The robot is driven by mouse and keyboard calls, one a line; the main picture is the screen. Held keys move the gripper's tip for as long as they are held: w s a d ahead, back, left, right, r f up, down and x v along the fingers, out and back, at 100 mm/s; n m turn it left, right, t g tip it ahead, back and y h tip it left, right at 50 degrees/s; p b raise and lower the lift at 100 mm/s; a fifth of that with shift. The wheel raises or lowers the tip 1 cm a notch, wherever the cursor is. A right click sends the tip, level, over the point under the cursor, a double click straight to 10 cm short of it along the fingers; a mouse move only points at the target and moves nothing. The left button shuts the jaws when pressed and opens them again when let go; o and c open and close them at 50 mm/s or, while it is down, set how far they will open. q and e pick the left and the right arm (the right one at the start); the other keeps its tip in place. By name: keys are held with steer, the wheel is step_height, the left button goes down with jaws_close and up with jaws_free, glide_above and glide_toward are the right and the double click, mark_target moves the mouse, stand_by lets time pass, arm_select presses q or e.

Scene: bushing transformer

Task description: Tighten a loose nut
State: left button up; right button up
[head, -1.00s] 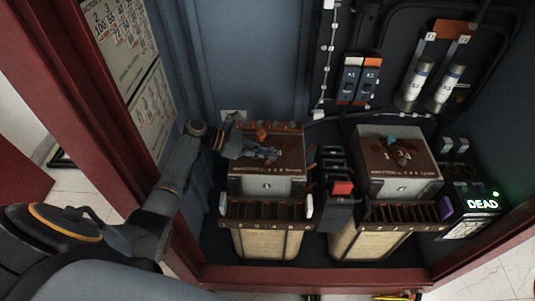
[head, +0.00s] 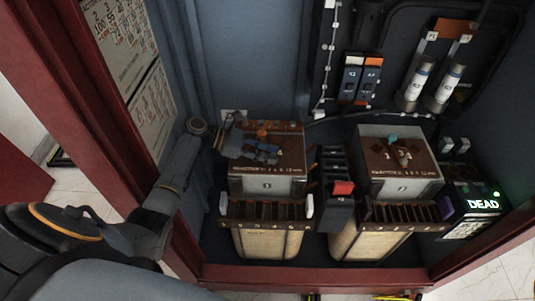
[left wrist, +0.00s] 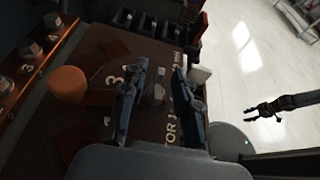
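My left gripper (head: 258,148) is over the brown top of the left transformer block (head: 265,185). In the left wrist view the two blue-grey fingers of this gripper (left wrist: 157,98) are apart. A small dark nut or bolt head (left wrist: 157,93) stands on the brown top between them, with a gap visible on each side. Whether it is loose cannot be seen. In the head view the gripper hides it. My right gripper (left wrist: 265,111) shows far off at the right of the left wrist view, with its fingers apart and empty, over the pale floor.
An orange cap (left wrist: 68,84) stands left of the fingers, near a row of numbered bolts (left wrist: 32,52). A second transformer block (head: 400,185) stands to the right, past a dark unit with a red switch (head: 343,188). A lit "DEAD" display (head: 483,204) and the red cabinet frame (head: 320,279) border the space.

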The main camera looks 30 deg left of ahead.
mark_target(268, 153)
arm_select(q)
step_height(268, 153, up, 10)
steer(key=shift+f, duration=0.25)
steer(key=shift+d+f, duration=0.1)
stand_by(0.5)
